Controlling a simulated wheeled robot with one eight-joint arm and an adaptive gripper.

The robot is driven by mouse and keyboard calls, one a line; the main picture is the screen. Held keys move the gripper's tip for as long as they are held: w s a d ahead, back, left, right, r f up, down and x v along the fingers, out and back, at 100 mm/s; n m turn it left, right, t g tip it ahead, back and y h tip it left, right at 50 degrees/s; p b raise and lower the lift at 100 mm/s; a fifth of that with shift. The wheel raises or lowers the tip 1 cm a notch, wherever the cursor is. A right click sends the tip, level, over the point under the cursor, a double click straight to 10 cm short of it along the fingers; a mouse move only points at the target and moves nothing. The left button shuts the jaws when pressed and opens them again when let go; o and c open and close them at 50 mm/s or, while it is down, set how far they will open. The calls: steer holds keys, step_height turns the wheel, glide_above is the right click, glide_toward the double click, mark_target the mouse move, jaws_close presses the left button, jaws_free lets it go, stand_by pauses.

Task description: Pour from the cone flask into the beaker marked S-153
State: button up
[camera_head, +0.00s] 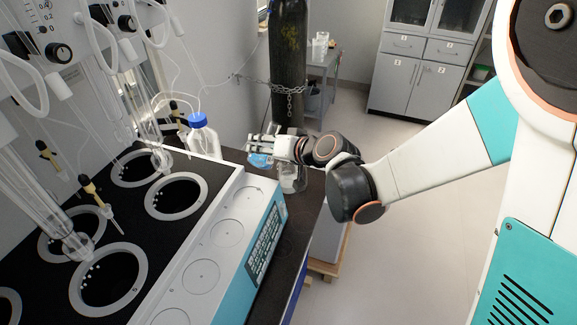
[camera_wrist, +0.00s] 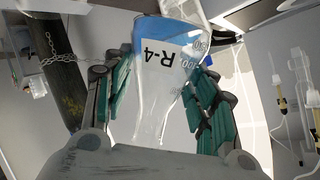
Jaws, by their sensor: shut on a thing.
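My gripper (camera_head: 270,146) is at the far end of the dark bench, beside the teal-fronted machine. The flask shows small and bluish in the head view (camera_head: 260,160), looking tilted. A clear glass beaker (camera_head: 292,180) stands on the bench just below and right of the gripper. No S-153 mark is readable. Part of a clear vessel (camera_wrist: 182,8) shows past the flask in the wrist view.
A blue-capped bottle (camera_head: 203,139) with tubing stands left of the gripper. The machine (camera_head: 222,233) with round wells fills the left, with glass tubes above it. A chained dark gas cylinder (camera_head: 288,60) stands behind. Floor is clear at right.

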steer(key=shift+w+d+f+m+y, duration=0.2)
steer(key=shift+f+m+y, duration=0.1)
steer(key=shift+f, duration=0.1)
steer(key=shift+a+m+g, duration=0.1)
steer(key=shift+m+g, duration=0.3)
steer(key=shift+g, duration=0.1)
steer(key=shift+s+r+y, duration=0.15)
steer(key=shift+r+y, duration=0.1)
steer(key=shift+y, duration=0.15)
steer(key=shift+a+r+m+p, duration=0.15)
steer(key=shift+r+m+p, duration=0.15)
steer(key=shift+m, duration=0.3)
steer(key=shift+s+a+f+m+g+y, duration=0.15)
steer(key=shift+f+m+g+y, duration=0.15)
steer(key=shift+m+g+y, duration=0.3)
steer(key=shift+r+m+y, duration=0.4)
steer(key=shift+r+m, duration=0.1)
stand_by(0.7)
steer(key=shift+w+d+f+m+g+y+b, duration=0.3)
steer(key=shift+d+m+y+b, duration=0.1)
steer(key=shift+m+y, duration=0.15)
stand_by(0.5)
steer(key=shift+w+f+m+y+b, duration=0.1)
steer(key=shift+f+m+y+b, duration=0.2)
steer(key=shift+m+b, duration=0.5)
steer(key=shift+w+d+f+m+y+b, duration=0.15)
steer(key=shift+f+m+y+b, duration=0.25)
steer(key=shift+f+b, duration=1)
stand_by(0.4)
